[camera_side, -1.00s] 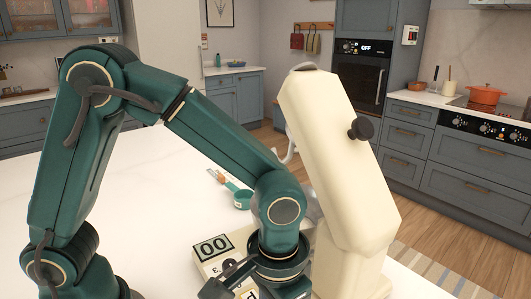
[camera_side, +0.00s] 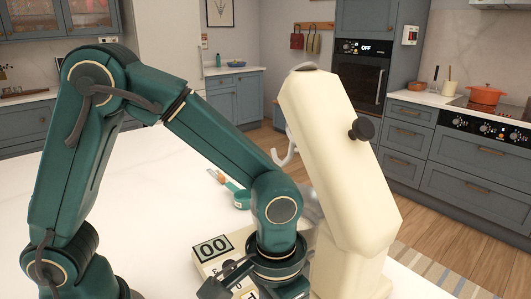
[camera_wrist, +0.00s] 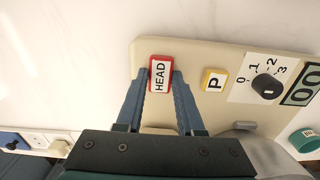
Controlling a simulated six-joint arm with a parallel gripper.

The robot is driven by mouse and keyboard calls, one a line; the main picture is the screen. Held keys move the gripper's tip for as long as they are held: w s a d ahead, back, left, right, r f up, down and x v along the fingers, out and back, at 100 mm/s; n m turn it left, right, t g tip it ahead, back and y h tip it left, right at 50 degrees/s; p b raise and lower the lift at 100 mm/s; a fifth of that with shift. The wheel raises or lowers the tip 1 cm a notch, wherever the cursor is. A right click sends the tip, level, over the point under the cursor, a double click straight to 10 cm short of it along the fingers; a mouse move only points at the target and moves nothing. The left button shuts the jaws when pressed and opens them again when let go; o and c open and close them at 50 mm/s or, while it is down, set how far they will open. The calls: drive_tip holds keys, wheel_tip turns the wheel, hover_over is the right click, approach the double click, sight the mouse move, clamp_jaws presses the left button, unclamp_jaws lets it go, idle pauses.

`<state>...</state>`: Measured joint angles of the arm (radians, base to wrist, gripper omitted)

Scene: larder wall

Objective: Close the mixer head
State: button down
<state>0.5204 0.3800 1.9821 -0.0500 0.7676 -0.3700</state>
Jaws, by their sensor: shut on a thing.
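The cream mixer head (camera_side: 335,160) is tilted up steeply, with a dark knob on its side and a pale hook (camera_side: 286,152) beneath it. The mixer's base panel (camera_side: 205,262) lies in front, with a "00" display. In the wrist view the panel holds a red-framed HEAD button (camera_wrist: 160,74), a yellow-framed P button (camera_wrist: 214,80) and a black dial (camera_wrist: 267,86). My gripper (camera_wrist: 161,92) is at the HEAD button, its blue fingers on either side of it and shut on it. In the side view my wrist hides part of the panel.
A socket strip (camera_wrist: 45,141) shows at the lower left of the wrist view. The worktop behind my arm is mostly clear.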

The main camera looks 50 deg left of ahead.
drive_tip(key=shift+d+r+h, duration=0.15)
drive_tip(key=shift+d+h, duration=0.35)
drive_tip(key=shift+d, duration=0.4)
drive_tip(key=shift+s+d, duration=0.1)
drive_tip(key=shift+d, duration=0.05)
idle(0.7)
drive_tip(key=c, duration=0.5)
unclamp_jaws()
drive_tip(key=shift+a+r, duration=0.25)
drive_tip(key=shift+r, duration=1.05)
drive_tip(key=shift+a+r, duration=0.2)
drive_tip(key=shift+r, duration=1.05)
